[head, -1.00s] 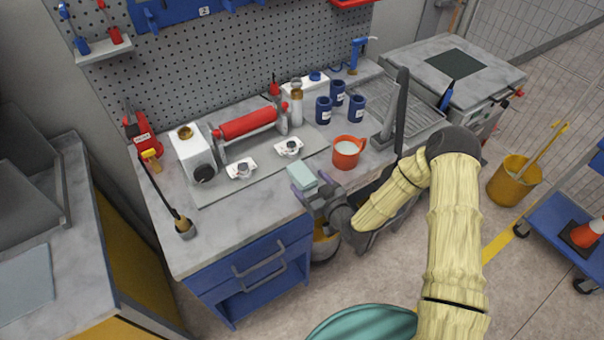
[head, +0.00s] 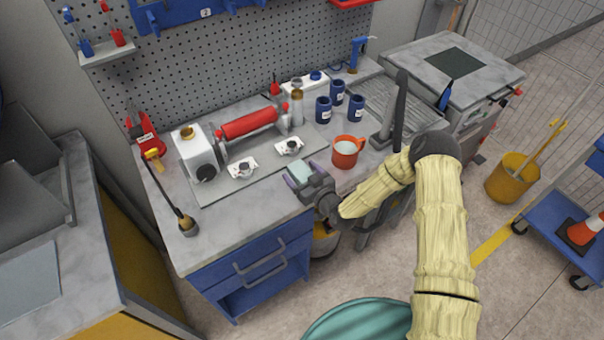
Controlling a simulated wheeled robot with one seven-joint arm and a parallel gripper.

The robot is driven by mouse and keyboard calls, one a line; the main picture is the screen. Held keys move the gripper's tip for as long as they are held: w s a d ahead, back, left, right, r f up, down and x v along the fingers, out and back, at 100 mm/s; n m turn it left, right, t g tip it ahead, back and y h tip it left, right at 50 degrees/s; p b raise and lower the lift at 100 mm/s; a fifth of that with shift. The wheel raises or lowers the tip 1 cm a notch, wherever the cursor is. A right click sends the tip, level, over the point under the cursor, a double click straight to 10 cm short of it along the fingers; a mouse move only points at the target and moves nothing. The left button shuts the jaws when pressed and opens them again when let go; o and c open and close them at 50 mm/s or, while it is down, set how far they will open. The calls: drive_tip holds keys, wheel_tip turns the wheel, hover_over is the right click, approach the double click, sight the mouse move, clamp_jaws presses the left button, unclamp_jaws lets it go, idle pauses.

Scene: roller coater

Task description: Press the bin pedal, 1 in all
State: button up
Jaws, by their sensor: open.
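My gripper (head: 308,183) is open, over the front edge of the bench, with purple-tinged fingers. A pale green block (head: 300,171) shows between or just beyond the fingers; I cannot tell whether they touch it. A grey bin-like container (head: 323,246) with yellow inside stands on the floor below my gripper, beside the blue drawers, partly hidden by the gripper and arm. I cannot make out a pedal on it.
The bench (head: 245,222) carries a red roller (head: 249,122), a red mug (head: 346,152) and several blue cans. Blue drawers (head: 255,270) face the front. A yellow bucket (head: 511,178) and blue cart (head: 562,222) stand right. Floor between is clear.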

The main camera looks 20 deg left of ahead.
sight(302, 172)
drive_tip(key=shift+w, duration=0.1)
drive_tip(key=shift+c, duration=0.5)
drive_tip(key=shift+s, duration=0.2)
drive_tip(key=c, duration=1)
drive_tip(key=shift+w, duration=0.1)
drive_tip(key=shift+c, duration=0.2)
drive_tip(key=shift+r, duration=0.15)
wheel_tip(302, 172, up, 9)
drive_tip(key=shift+r+b, duration=0.15)
drive_tip(key=shift+b, duration=1.1)
drive_tip(key=shift+d+r, duration=0.1)
drive_tip(key=shift+r, duration=0.15)
